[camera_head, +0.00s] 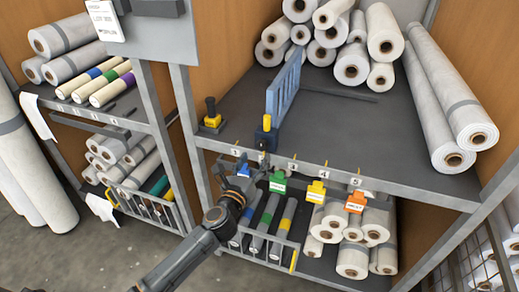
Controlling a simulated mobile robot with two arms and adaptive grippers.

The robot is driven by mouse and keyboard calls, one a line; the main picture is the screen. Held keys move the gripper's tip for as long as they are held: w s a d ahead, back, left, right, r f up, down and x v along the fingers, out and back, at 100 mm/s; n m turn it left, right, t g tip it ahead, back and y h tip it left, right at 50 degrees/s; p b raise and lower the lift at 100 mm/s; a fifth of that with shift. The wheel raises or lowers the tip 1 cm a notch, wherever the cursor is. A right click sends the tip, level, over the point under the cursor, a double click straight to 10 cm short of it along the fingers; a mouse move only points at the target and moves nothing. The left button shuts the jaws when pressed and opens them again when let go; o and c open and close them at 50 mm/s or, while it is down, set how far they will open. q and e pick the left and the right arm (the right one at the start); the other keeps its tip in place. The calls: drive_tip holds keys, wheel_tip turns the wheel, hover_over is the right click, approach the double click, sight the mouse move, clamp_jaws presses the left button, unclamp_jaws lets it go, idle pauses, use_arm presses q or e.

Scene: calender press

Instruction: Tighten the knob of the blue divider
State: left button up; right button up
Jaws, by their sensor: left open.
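The blue divider (284,88) stands upright on the dark upper shelf, near its front left. A yellow knob (266,122) sits on a blue base at the divider's front end, close to the shelf's front edge. My left gripper (262,155) is open, just in front of and below that knob, near the shelf's front rail. It looks apart from the knob, though the small gap is hard to judge. My right gripper is not in view.
A black and yellow post (211,114) stands at the shelf's left corner. Numbered tags and coloured labels, such as the green one (278,182), line the front rail. White rolls (352,66) fill the back. The shelf's middle (350,130) is clear.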

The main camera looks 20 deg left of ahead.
sight(261, 147)
use_arm(q)
drive_tip(key=w, duration=0.5)
drive_tip(key=shift+w+d, duration=0.1)
drive_tip(key=c, duration=1.2)
drive_tip(key=shift+o, duration=0.2)
